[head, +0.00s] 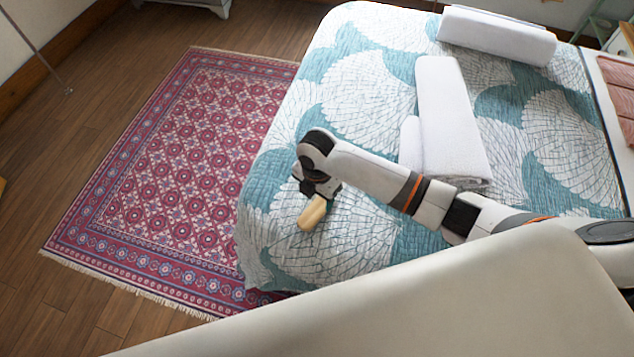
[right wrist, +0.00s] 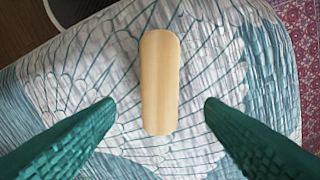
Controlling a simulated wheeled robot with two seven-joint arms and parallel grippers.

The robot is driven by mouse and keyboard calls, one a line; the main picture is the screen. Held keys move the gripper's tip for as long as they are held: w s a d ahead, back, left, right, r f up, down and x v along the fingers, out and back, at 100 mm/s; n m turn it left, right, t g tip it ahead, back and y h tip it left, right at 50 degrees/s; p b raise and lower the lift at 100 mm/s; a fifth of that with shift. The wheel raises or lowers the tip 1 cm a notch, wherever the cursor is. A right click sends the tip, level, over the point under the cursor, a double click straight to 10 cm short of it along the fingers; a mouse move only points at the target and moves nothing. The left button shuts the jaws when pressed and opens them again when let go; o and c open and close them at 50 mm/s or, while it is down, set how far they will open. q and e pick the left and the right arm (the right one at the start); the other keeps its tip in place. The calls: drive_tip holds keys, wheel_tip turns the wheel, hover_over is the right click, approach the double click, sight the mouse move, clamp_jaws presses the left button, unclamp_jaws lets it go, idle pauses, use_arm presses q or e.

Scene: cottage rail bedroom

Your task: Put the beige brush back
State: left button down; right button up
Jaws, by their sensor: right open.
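The beige brush (head: 312,213) lies on the bed's teal and white quilt, near the bed's corner by the rug. In the right wrist view the brush (right wrist: 160,82) shows as a long rounded beige shape, its smooth side up. My right gripper (head: 318,190) is over the bed close to the brush. In the right wrist view its two green fingers (right wrist: 158,104) are spread wide, one on each side of the brush's near end, with gaps to both sides. Nothing is held. My left gripper is not in view.
The quilt-covered bed (head: 360,85) holds white folded towels (head: 448,120) beyond my right arm and another white towel stack (head: 496,36) at the far side. A red patterned rug (head: 185,160) lies on the wooden floor left of the bed. The quilt around the brush is clear.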

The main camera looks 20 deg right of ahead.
sight(317, 208)
wheel_tip(317, 208, up, 6)
drive_tip(key=shift+f, duration=0.1)
idle(0.7)
